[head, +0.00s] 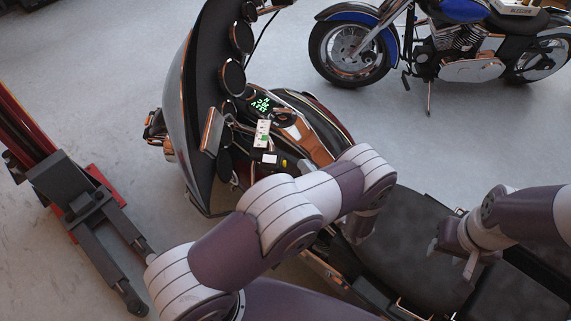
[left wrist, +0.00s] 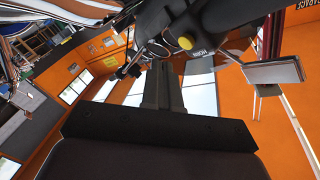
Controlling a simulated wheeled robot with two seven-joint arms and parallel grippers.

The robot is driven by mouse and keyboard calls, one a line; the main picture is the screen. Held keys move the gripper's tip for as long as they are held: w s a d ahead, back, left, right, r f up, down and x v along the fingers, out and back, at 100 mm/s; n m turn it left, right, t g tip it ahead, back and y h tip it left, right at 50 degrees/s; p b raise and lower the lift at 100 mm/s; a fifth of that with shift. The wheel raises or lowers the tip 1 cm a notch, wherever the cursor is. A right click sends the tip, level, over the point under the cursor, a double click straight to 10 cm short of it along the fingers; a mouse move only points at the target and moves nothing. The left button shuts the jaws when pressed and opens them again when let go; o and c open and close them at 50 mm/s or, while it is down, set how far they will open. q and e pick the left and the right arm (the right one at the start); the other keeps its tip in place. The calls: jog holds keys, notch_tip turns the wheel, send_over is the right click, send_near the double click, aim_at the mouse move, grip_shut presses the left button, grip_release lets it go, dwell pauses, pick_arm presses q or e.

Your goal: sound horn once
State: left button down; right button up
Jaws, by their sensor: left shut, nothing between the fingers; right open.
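A motorcycle (head: 375,240) stands below me, with its handlebar and dash area near the middle of the head view. A yellow button (left wrist: 186,42) with a HORN label sits on a black switch housing (left wrist: 165,20) in the left wrist view. In the head view, a small yellow spot (head: 283,163) shows on the black housing. My left gripper (left wrist: 162,72) is shut and empty, its fingertips just below and left of the yellow button in the picture. Contact cannot be told. Its fingertips are not clear in the head view. My right gripper (head: 452,260) is open over the seat.
A dark windshield fairing (head: 187,100) with round mirrors or gauges rises left of the handlebar. A rectangular mirror (left wrist: 272,72) hangs right of the button. A blue motorcycle (head: 455,45) stands at the back right. A red and grey lift (head: 70,190) is at left.

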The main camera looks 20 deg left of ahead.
pick_arm(q)
jog(key=d, duration=0.2)
jog(key=d+b, duration=0.1)
jog(key=shift+w+d+r, duration=0.15)
jog(key=shift+w+r, duration=0.05)
jog(key=shift+w, duration=0.05)
dwell(0.5)
